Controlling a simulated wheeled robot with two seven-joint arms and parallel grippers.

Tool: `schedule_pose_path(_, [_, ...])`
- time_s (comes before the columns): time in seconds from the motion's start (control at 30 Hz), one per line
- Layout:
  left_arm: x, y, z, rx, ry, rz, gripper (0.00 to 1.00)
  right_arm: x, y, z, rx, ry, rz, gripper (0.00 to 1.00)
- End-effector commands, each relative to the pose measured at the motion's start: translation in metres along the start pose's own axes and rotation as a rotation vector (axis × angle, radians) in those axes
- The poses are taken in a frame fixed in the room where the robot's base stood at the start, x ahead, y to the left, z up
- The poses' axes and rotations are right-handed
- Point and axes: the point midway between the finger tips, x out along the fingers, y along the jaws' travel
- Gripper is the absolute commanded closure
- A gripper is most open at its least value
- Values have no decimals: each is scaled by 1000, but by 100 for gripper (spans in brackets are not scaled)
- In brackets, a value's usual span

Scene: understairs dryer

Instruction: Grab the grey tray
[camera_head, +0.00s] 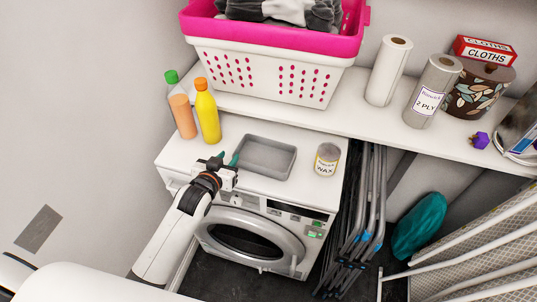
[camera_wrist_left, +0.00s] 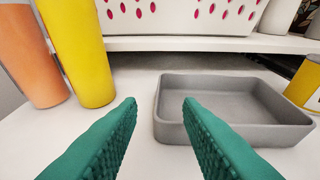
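The grey tray (camera_head: 265,157) is a shallow, empty rectangular tray lying flat on top of the white dryer (camera_head: 228,128). In the left wrist view the tray (camera_wrist_left: 235,108) is just beyond and to the right of my green fingers. My left gripper (camera_head: 227,160) is at the tray's left front side. In the left wrist view its two fingers (camera_wrist_left: 160,108) are apart with nothing between them. The right finger overlaps the tray's near left corner in that view; I cannot tell whether it touches. My right gripper is not in view.
An orange bottle (camera_head: 183,117) and a yellow bottle (camera_head: 207,112) stand left of the tray, and a wax tin (camera_head: 326,160) stands right. Behind is a shelf (camera_head: 350,118) with a pink-rimmed basket (camera_head: 268,66). Folded metal frames (camera_head: 362,215) stand right of the dryer.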

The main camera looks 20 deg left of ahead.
Motion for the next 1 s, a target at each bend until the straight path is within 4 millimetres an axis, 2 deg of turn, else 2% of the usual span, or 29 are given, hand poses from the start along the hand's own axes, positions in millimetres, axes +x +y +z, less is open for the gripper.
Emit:
schedule_pose_path(0.1, [21, 0, 2, 0, 0, 1, 68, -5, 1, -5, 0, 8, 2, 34])
schedule_pose_path(0.2, [34, 0, 1, 0, 1, 0, 68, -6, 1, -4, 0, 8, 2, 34])
schedule_pose_path(0.47, [50, 1, -1, 1, 1, 0, 68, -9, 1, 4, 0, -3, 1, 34])
schedule_pose_path(0.8, [90, 2, -5, 0, 0, -1, 68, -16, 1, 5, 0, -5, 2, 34])
schedule_pose_path(1.0, [94, 2, -6, 0, 1, -1, 68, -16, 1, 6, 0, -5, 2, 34])
